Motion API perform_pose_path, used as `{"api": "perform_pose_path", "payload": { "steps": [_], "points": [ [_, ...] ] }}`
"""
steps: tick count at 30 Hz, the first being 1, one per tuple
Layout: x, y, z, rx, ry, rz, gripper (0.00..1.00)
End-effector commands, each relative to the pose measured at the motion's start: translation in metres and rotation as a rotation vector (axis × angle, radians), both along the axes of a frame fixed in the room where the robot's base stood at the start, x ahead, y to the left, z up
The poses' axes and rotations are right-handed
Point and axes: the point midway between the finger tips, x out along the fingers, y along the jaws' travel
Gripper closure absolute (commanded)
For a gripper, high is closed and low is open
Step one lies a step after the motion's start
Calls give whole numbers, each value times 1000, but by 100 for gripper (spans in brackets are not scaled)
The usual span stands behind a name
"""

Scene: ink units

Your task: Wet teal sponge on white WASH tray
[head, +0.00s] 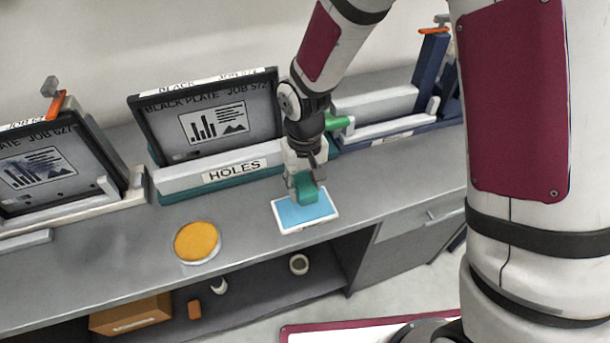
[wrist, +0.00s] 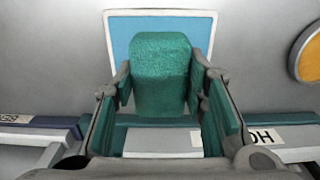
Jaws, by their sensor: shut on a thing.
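The teal sponge (head: 307,192) is held in my gripper (head: 304,183), which is shut on it. In the wrist view the sponge (wrist: 160,75) sits between the two fingers of my gripper (wrist: 160,92). The white-rimmed tray (head: 292,228) with a light blue inside is on the grey bench top, under the sponge; it also shows behind the sponge in the wrist view (wrist: 160,13). The sponge covers part of the blue. I cannot tell whether it touches the tray, and no WASH label is readable.
A round white dish (head: 198,260) with an orange-yellow pad lies left of the tray. A white block labelled HOLES (head: 180,178) and a black plate (head: 160,115) stand behind. The bench's front edge is close to the tray. A shelf below holds an orange box (head: 130,314).

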Motion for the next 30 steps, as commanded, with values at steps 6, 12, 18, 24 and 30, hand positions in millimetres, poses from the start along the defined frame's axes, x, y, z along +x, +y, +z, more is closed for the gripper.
{"api": "perform_pose_path", "payload": {
  "steps": [6, 12, 18, 24, 30],
  "points": [
    [2, 0, -25, -2, 2, 1, 83],
    [2, 0, -42, -2, 2, -1, 83],
    [1, 0, -49, 0, 1, 0, 83],
    [0, 0, -50, 0, 1, 0, 83],
    [0, 0, -50, 0, 1, 0, 83]
  ]
}}
